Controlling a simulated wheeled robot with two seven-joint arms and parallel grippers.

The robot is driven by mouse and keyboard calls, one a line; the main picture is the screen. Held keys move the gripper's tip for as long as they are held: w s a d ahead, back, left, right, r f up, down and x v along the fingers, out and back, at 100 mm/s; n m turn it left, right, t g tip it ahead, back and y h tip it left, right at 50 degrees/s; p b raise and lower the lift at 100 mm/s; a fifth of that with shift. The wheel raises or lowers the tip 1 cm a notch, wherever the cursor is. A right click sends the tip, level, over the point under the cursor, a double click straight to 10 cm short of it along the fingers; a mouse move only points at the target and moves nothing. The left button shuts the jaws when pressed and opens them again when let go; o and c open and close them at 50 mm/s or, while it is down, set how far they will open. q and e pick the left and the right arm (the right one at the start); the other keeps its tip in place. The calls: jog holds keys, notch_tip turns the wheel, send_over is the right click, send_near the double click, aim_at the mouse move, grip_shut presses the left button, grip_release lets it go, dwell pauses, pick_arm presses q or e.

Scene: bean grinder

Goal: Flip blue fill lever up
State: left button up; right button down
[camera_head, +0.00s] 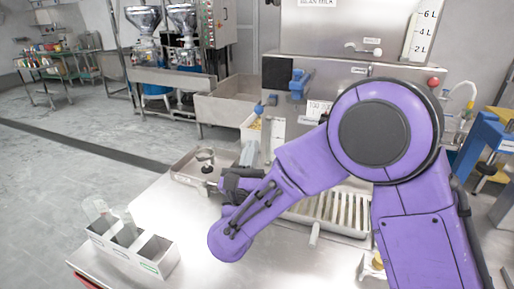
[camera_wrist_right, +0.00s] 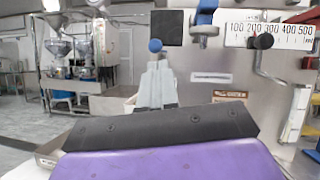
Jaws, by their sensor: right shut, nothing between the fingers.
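A blue ball knob (camera_head: 258,108), which looks like the end of the blue fill lever, sticks out from the left front of the steel machine. It also shows in the right wrist view (camera_wrist_right: 155,45), just beyond my fingertips. My right gripper (camera_head: 250,146) points toward the machine, with its pale grey fingers shut and empty. In the right wrist view the fingers (camera_wrist_right: 157,68) line up under the knob; whether they touch it I cannot tell. The lever's shaft is mostly hidden in that view. My left gripper is not in view.
A blue valve (camera_head: 298,84) sits on the machine front (camera_head: 340,72), right of the knob. A steel tray with a round metal piece (camera_head: 205,155) and a divided metal box (camera_head: 150,250) stand on the table. My purple right arm covers much of the machine's lower front.

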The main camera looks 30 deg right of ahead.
pick_arm(q)
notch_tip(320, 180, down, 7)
jog(key=b, duration=0.4)
jog(key=shift+b, duration=0.4)
pick_arm(e)
notch_tip(320, 180, down, 7)
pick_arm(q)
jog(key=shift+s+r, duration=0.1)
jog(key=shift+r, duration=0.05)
pick_arm(e)
jog(key=shift+r, duration=0.2)
jog(key=p, duration=0.6)
send_near(264, 106)
jog(key=shift+x, duration=1.35)
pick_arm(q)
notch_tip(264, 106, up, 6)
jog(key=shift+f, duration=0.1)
pick_arm(e)
jog(key=shift+w+a, duration=0.15)
jog(key=shift+a, duration=0.05)
